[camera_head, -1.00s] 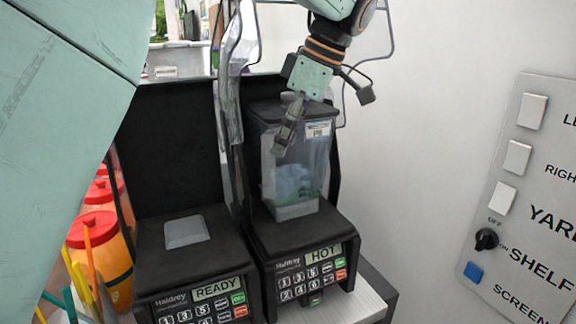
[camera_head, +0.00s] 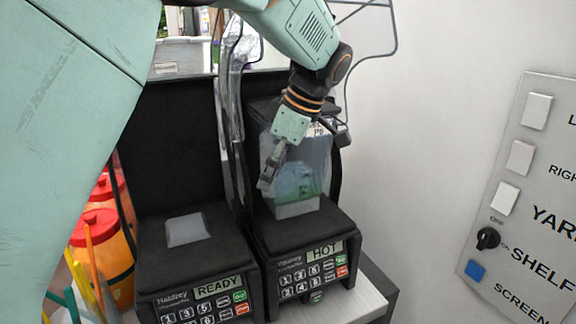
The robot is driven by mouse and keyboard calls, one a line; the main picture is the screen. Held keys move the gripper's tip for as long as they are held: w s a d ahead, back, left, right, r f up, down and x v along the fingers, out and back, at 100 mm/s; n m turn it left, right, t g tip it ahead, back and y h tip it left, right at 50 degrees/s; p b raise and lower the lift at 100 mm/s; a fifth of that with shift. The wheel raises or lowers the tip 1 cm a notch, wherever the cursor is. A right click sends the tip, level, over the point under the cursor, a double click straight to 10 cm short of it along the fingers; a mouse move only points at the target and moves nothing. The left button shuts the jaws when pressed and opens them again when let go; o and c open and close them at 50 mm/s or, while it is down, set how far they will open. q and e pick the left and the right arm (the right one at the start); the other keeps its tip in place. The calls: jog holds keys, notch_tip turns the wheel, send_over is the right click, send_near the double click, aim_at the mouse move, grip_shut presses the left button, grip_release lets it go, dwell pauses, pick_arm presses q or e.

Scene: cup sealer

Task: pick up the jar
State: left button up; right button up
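My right gripper is not in view.
The left-hand machine (camera_head: 190,262) reads READY and holds no jar. Orange bottles with red lids (camera_head: 98,235) stand at the left. A grey switch panel (camera_head: 520,190) is on the right wall. A clear raised cover (camera_head: 230,110) stands between the machines, near my arm.

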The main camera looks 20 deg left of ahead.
pick_arm(q)
jog(key=shift+a, duration=0.2)
jog(key=shift+c, duration=1.4)
jog(key=shift+s+d+r, duration=0.2)
jog(key=shift+s+d, duration=0.1)
jog(key=shift+d, duration=0.05)
jog(key=c, duration=0.5)
jog(key=shift+w, duration=0.15)
grip_shut()
jog(key=shift+a+f, duration=0.1)
jog(key=shift+w, duration=0.1)
